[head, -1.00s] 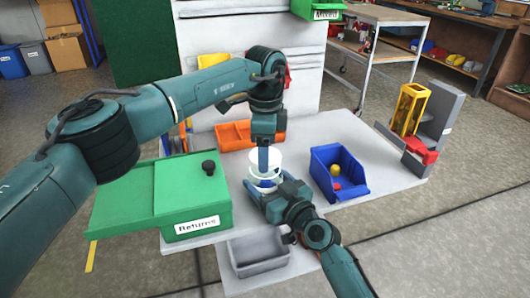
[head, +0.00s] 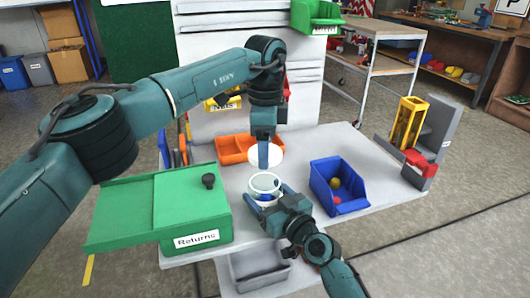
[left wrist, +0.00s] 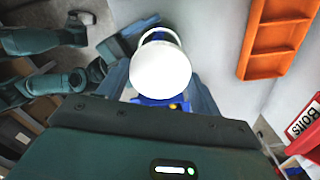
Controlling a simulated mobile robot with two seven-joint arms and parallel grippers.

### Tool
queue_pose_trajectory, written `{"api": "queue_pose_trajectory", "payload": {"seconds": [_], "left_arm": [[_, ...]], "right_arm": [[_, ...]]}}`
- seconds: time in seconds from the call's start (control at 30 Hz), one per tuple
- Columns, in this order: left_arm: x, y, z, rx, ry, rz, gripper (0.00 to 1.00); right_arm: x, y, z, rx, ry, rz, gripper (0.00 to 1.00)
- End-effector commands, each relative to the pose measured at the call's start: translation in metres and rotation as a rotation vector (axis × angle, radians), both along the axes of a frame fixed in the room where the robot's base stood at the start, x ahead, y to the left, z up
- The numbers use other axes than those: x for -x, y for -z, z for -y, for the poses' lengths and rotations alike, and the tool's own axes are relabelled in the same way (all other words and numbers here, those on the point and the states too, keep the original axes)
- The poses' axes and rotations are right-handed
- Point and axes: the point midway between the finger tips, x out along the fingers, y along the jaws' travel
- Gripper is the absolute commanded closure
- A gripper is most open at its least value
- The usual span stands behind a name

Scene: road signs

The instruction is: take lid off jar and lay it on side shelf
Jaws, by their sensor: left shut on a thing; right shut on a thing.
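The round white lid (head: 277,153) is off the jar and held above it. My left gripper (head: 264,158) is shut on the lid from above; in the left wrist view the lid (left wrist: 160,72) covers much of the jar. The clear jar (head: 265,182) stands upright and open on the white table, with something blue low in it. My right gripper (head: 271,198) is shut around the jar from the front right. The jar's rim (left wrist: 160,32) shows past the lid in the left wrist view.
A green Returns box (head: 200,240) stands left of the jar, a blue bin (head: 326,190) to its right, and an orange tray (head: 235,148) behind. A grey bin (head: 258,265) sits lower in front. A yellow and grey stand (head: 412,130) is at the right edge.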

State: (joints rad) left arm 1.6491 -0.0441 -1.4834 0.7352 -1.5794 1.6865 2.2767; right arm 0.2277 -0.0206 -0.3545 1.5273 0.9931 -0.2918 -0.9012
Motion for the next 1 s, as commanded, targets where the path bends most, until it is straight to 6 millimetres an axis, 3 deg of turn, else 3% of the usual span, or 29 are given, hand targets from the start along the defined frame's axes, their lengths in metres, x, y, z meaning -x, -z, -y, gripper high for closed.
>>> {"api": "queue_pose_trajectory", "payload": {"seconds": [0.07, 0.1, 0.4, 0.73, 1.0], "left_arm": [[0.000, 0.000, 0.000, 0.000, 0.000, 0.000, 0.62], [0.000, 0.000, 0.000, 0.000, 0.000, 0.000, 0.62], [0.000, 0.001, 0.000, 0.000, 0.000, 0.000, 0.62], [0.000, 0.000, 0.000, 0.000, 0.000, 0.000, 0.62], [0.000, -0.001, 0.000, 0.000, 0.000, 0.000, 0.62]], "right_arm": [[0.000, 0.001, 0.000, 0.000, -0.001, -0.002, 0.91], [0.000, 0.001, 0.000, 0.000, -0.001, -0.002, 0.26], [0.000, 0.000, 0.000, 0.000, 0.000, -0.001, 0.02], [0.006, 0.001, 0.004, 0.002, 0.001, -0.001, 0.02], [0.049, 0.002, 0.033, 0.006, -0.001, -0.001, 0.02]]}}
